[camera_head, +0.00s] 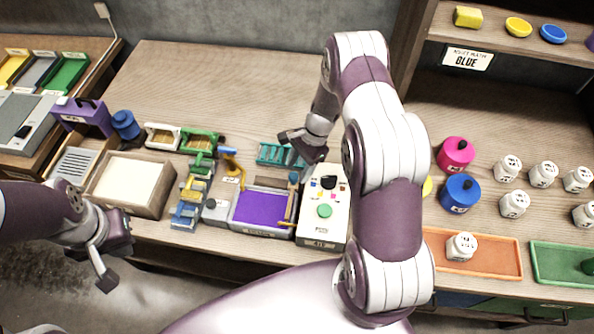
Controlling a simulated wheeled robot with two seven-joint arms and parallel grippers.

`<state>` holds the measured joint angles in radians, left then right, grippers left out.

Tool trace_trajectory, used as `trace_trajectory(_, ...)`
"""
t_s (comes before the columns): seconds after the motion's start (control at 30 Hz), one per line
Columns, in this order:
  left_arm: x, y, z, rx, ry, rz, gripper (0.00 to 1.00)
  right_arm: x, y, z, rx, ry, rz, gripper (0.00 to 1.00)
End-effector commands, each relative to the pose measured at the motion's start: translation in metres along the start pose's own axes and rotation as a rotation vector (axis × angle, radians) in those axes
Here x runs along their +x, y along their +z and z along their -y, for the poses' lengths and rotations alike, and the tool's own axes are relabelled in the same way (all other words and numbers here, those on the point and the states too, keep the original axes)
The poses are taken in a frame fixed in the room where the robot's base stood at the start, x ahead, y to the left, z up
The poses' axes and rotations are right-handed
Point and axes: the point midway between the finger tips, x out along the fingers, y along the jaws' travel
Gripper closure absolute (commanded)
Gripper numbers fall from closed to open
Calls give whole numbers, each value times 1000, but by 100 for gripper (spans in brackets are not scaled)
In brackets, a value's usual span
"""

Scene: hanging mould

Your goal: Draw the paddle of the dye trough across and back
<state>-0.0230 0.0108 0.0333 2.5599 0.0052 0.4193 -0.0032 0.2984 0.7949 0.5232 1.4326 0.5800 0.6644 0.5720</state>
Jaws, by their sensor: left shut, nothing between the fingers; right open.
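The dye trough (233,219) is a grey tray filled with flat purple dye, near the front edge of the table in the middle. A wooden stick with a blue knob, which looks like the paddle (291,205), stands along the trough's right end. My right gripper (302,150) is open, behind the trough and above the knob, apart from it. Its fingers are small and partly hidden by its own wrist. My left gripper (107,279) is shut and empty, low at the left in front of the table edge, well away from the trough.
A white control box (325,213) with a green button stands close to the trough's right. A teal rack (275,155) lies behind it. Blue, yellow and green fixtures (193,195) and a wooden box (130,184) stand to the left. The back left tabletop is clear.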

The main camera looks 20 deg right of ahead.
Motion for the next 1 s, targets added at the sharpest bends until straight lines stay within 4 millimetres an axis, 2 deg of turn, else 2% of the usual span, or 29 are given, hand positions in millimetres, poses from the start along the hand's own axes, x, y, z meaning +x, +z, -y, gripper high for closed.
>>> trace_trajectory(0.03,7,1,0,0,0,0,100,-10,-2,1,-2,-6,-3,46)
trace_trajectory(0.2,20,2,0,0,0,0,100,-57,-4,0,0,-7,-4,46)
trace_trajectory(0.4,27,3,0,0,0,0,100,-97,-3,0,0,-6,-2,46)
trace_trajectory(0.57,27,3,0,0,0,0,100,-107,-2,-1,1,-3,-1,46)
trace_trajectory(1.0,27,3,0,0,0,0,100,-107,-2,-1,-2,-3,-1,46)
